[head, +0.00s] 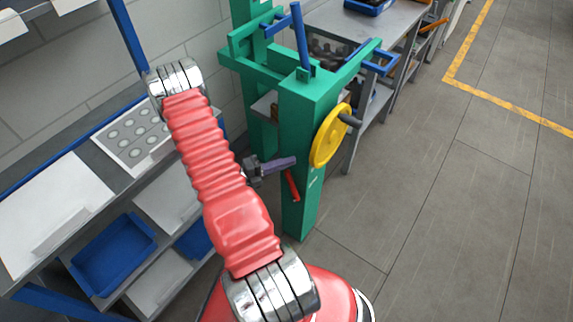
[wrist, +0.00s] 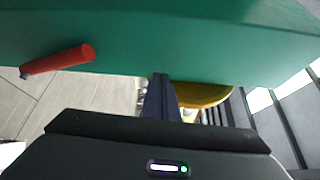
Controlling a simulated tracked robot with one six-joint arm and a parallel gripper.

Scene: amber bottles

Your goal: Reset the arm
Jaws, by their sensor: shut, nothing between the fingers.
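My red ribbed arm reaches up and away in the head view. My gripper (head: 291,161) is in front of a green machine stand (head: 302,130). Its dark fingers are together, with nothing seen between them. In the wrist view the shut fingers (wrist: 161,82) point at the green surface (wrist: 190,40), and I cannot tell whether they touch it. A red handle (head: 292,186) on the stand is just below the fingers in the head view. It also shows in the wrist view (wrist: 62,60), to the left of the fingers.
A yellow handwheel (head: 330,137) juts from the stand's right side. On the left are a grey shelf unit with a blue tray (head: 115,250) and a white tray with round wells (head: 130,136). A grey workbench (head: 360,35) stands behind. Floor on the right is clear.

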